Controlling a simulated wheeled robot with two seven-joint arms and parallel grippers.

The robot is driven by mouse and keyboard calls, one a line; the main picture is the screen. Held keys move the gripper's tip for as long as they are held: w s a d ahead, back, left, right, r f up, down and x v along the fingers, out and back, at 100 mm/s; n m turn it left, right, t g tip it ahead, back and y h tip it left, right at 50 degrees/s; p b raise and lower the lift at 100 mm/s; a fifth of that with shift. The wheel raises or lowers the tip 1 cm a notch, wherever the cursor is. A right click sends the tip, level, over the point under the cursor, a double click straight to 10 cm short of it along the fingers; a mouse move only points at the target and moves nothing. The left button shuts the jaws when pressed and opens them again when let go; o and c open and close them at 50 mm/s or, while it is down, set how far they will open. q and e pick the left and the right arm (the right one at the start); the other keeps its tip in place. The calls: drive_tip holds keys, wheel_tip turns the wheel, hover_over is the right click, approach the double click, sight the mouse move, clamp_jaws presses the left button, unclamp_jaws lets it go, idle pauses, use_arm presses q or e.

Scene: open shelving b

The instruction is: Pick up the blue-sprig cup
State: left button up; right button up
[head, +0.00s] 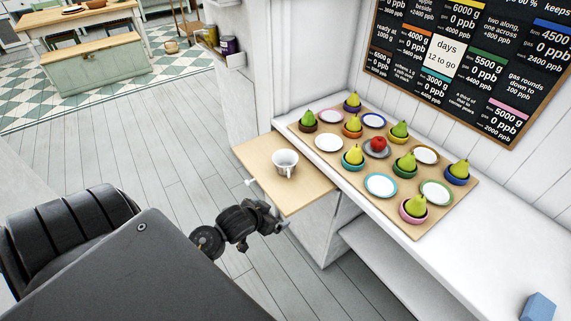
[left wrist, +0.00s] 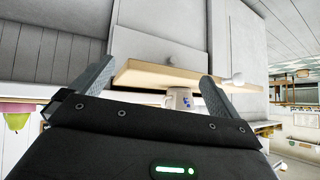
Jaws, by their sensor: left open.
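The blue-sprig cup (head: 285,165) is white with a handle and stands upright on a pale wooden pull-out board (head: 256,150). In the left wrist view, which is upside down, the cup (left wrist: 177,98) shows a small blue mark on its side, and the board (left wrist: 160,76) shows edge-on. My left gripper (head: 276,215) is open and empty, just off the board's near edge and apart from the cup. In the left wrist view the cup appears between the spread fingers (left wrist: 158,72), some way beyond them. My right gripper is not in view.
A large wooden tray (head: 420,232) on the white counter holds pears in coloured bowls, several plates and a red apple (head: 378,144). A white knob (head: 251,182) sticks out from the board's left edge. A blue block (head: 538,306) lies at the lower right. Floor left of the board is clear.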

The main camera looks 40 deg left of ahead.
use_arm(q)
wheel_tip(320, 180, up, 3)
drive_tip(key=w+a, duration=0.2)
drive_tip(key=n+t, duration=0.1)
drive_tip(key=t, duration=0.3)
approach(291, 155)
drive_tip(key=shift+x, duration=2.9)
drive_tip(key=shift+s+f, duration=0.1)
drive_tip(key=c, duration=0.9)
drive_tip(key=shift+c, duration=0.5)
